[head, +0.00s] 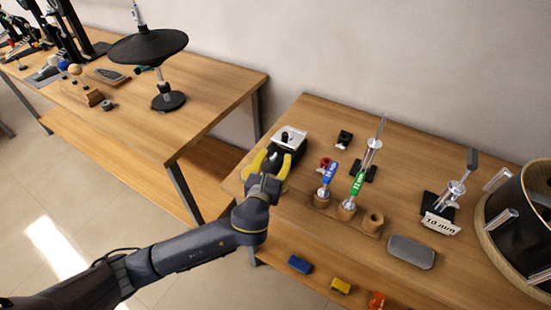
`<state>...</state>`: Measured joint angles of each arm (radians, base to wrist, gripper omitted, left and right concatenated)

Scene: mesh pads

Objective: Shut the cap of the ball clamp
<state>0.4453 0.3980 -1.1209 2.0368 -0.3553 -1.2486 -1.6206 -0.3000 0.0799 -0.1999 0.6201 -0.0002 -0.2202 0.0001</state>
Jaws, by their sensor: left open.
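My left arm comes in from the lower left, and its gripper (273,157) has two yellow fingers spread apart at the left end of the right-hand table. The gripper is open, and I see nothing held between its fingers. A black device with a silver top and a small dark knob (287,139) stands just beyond the fingertips. It may be the ball clamp, but I cannot tell for sure. The gripper hides its near lower part, and whether the fingers touch it is unclear. My right gripper is not in view.
A wooden holder (366,230) with blue- and green-handled tools stands right of the gripper. Another table (215,90) stands left, across a gap.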

